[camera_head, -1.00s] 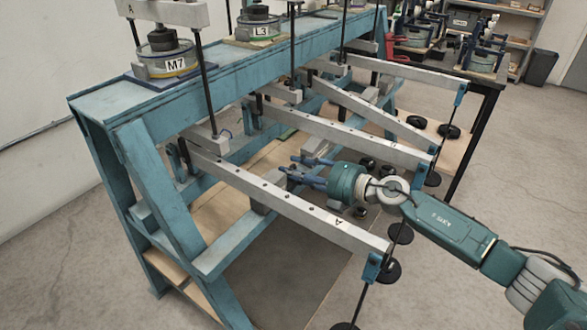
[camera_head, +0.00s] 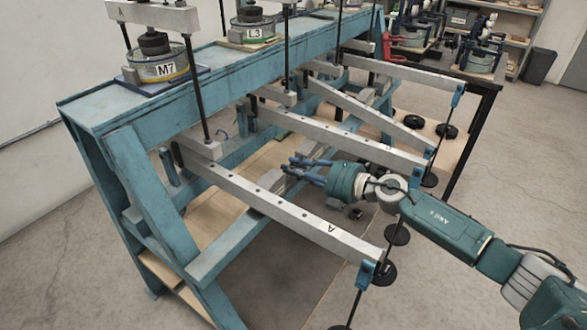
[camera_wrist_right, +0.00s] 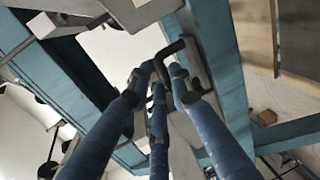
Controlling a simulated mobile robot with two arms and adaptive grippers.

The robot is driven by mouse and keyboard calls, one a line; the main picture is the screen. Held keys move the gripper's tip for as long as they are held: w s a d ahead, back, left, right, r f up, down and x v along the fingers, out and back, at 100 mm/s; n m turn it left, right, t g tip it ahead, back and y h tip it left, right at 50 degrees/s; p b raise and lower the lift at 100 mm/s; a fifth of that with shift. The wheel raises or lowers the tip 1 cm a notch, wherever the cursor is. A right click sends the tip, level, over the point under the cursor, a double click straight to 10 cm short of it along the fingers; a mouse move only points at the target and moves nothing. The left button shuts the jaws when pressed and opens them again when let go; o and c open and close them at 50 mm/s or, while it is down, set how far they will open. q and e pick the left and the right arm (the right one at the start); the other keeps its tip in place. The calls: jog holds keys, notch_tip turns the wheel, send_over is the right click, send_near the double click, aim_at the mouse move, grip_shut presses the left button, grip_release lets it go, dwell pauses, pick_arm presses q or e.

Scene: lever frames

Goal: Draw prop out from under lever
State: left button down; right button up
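The near lever (camera_head: 290,213), a long grey bar marked A, slopes down to the right from the blue frame. My right gripper (camera_head: 292,167) is just behind this lever, its blue fingers pointing left. In the right wrist view its fingers (camera_wrist_right: 158,78) are closed together at a dark bent handle (camera_wrist_right: 190,62). The handle appears to belong to the grey prop (camera_wrist_right: 183,135), which is partly hidden by the fingers. My left gripper is out of view.
The blue frame (camera_head: 120,115) carries pots marked M7 (camera_head: 158,66) and L3 (camera_head: 252,32). More levers (camera_head: 345,138) run parallel behind my gripper. Open floor (camera_head: 470,270) lies to the right.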

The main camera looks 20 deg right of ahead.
jog(key=shift+o, duration=0.9)
jog(key=shift+w+d+f, duration=0.1)
jog(key=shift+d+f, duration=0.05)
jog(key=shift+d, duration=0.05)
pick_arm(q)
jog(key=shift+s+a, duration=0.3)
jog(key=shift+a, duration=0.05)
pick_arm(e)
jog(key=v, duration=1.2)
jog(key=shift+d, duration=0.1)
